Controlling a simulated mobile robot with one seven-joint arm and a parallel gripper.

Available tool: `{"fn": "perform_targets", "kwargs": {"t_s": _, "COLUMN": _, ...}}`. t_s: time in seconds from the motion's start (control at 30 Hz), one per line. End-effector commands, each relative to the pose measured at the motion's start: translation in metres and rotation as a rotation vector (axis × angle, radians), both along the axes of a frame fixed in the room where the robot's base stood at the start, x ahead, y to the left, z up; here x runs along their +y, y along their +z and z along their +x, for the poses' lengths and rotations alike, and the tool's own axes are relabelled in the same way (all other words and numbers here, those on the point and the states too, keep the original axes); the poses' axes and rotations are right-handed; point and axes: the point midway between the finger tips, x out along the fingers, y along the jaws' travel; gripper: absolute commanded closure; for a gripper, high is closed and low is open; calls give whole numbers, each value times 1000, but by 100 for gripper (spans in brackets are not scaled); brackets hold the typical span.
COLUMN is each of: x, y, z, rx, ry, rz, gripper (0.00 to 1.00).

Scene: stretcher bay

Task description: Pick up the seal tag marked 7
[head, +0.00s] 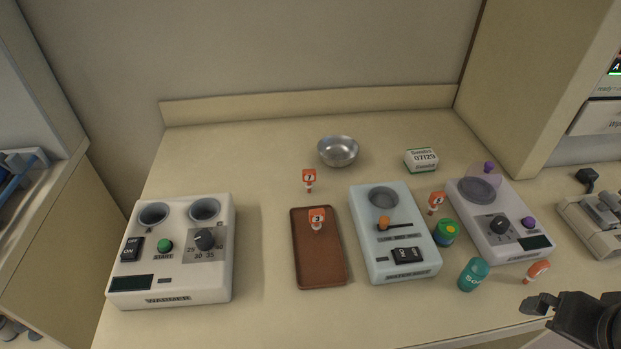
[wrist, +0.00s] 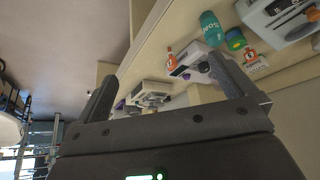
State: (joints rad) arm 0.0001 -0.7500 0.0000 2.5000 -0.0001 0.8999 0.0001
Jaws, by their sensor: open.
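The tag that appears to read 7 (head: 309,178) stands behind the brown tray, left of the metal bowl. Another tag (head: 317,217), seemingly marked 3, is at the tray's far end. A third tag (head: 436,201) stands between the two right-hand devices, its mark unclear. A fourth tag (head: 538,270) is at the right front, turned so its mark is unreadable. My gripper (head: 572,316) is at the lower right, open and far from the 7 tag. Its spread fingers show empty in the wrist view (wrist: 165,90).
The brown tray (head: 319,268) lies between the warmer (head: 190,285) and a pale blue device (head: 365,215). A metal bowl (head: 338,151), white box (head: 421,161), green jar (head: 446,233), teal bottle (head: 473,275) and grey device (head: 475,222) stand around. The counter's back left is clear.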

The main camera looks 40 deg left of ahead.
Motion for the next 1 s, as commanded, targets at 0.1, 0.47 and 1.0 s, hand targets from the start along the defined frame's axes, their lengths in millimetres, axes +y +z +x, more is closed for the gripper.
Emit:
{"fn": "perform_targets", "kwargs": {"t_s": 0.1, "x": 0, "y": 0, "z": 0, "rx": 0, "ry": 0, "rz": 0, "gripper": 0}}
{"fn": "perform_targets", "kwargs": {"t_s": 0.47, "x": 0, "y": 0, "z": 0, "rx": 0, "ry": 0, "rz": 0, "gripper": 18}}
{"fn": "perform_targets", "kwargs": {"t_s": 1.0, "x": 1, "y": 1, "z": 1, "rx": 1, "ry": 4, "rz": 0, "gripper": 42}}
